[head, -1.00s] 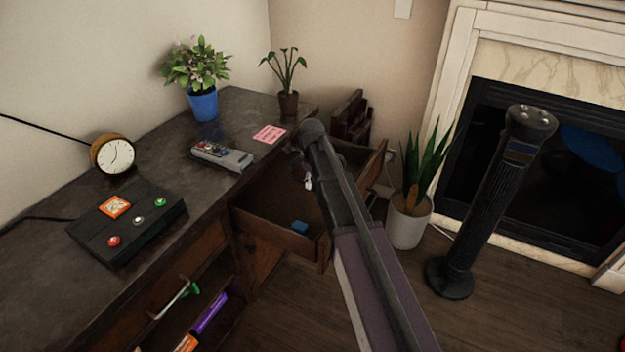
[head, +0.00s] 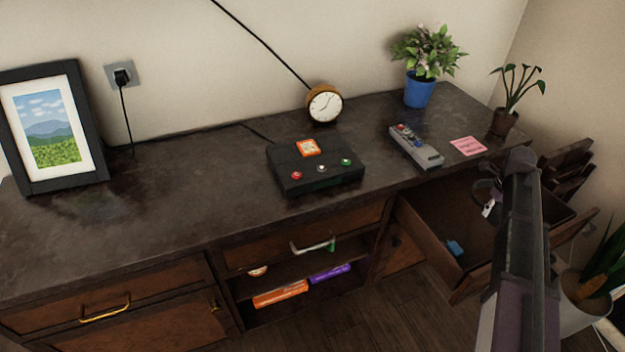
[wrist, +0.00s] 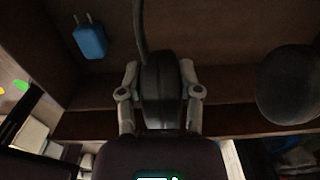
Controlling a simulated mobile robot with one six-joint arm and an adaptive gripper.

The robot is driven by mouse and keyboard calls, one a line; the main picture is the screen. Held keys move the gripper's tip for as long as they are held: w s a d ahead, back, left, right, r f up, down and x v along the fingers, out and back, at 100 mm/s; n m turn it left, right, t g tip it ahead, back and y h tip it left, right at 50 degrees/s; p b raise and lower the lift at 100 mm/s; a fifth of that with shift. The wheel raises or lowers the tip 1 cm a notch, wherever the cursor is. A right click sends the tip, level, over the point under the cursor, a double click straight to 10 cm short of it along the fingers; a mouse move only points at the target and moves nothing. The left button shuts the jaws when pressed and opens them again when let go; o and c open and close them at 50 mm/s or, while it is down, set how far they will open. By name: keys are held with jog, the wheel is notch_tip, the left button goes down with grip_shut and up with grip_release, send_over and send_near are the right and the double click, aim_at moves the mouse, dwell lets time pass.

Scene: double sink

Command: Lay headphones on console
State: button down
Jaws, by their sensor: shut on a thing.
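The headphones (wrist: 288,85) are dark, with a round ear cup at the right of the wrist view and a band running up from my gripper. My gripper (wrist: 159,74) is shut on their other ear cup. In the head view, my arm hides most of the gripper and headphones, which are over the open drawer at the console's right end. The console (head: 150,240) is a long dark wooden cabinet with a worn top along the wall.
The console top carries a picture frame (head: 52,125), black button box (head: 315,170), clock (head: 325,104), remote (head: 416,148), pink note (head: 468,146) and two potted plants. Bare top lies left of the box. The open drawer (head: 430,240) holds a blue plug (wrist: 89,40).

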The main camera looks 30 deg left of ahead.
notch_tip(320, 180, up, 38)
jog(key=p, duration=3.7)
jog(key=shift+f, duration=0.25)
jog(key=shift+a, duration=0.1)
